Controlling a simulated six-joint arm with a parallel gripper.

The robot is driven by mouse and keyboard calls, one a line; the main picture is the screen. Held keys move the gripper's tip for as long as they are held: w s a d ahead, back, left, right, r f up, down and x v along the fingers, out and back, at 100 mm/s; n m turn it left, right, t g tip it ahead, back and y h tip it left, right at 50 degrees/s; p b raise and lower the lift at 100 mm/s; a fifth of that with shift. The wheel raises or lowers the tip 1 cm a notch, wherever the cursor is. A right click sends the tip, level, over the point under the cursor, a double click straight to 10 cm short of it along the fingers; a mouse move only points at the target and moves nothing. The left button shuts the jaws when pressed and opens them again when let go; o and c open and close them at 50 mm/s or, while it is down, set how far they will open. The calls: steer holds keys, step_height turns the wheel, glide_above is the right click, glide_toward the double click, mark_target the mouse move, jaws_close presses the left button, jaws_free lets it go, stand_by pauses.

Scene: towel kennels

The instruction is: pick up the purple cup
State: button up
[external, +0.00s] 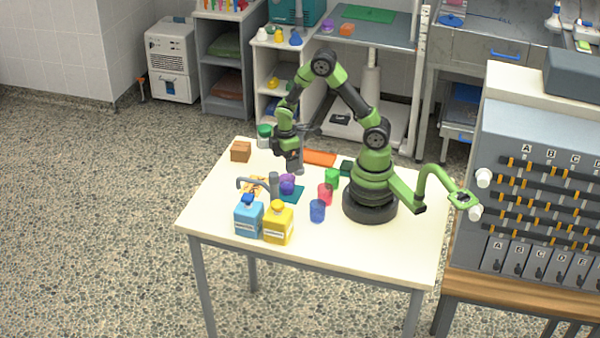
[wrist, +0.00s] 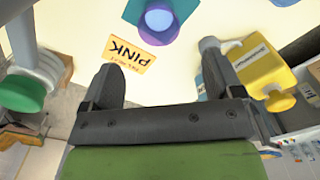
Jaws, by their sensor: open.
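In the wrist view the purple cup (wrist: 158,22) shows from above at the top edge, on the teal mat (wrist: 132,12), with a paler round middle. My gripper (external: 296,169) hangs above the table close to the cup. In the wrist view my gripper (wrist: 160,76) has its fingers wide apart with nothing between them. The cup lies beyond the fingertips, roughly centred between them.
A yellow bottle (external: 278,224) and a blue bottle (external: 248,216) stand at the front. Pink (external: 325,194), blue (external: 317,210) and green (external: 332,178) cups stand to the right. A brown box (external: 240,151) sits back left.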

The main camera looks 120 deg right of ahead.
mark_target(287, 185)
steer(key=f, duration=1)
steer(key=shift+s, duration=0.25)
steer(key=c, duration=1.1)
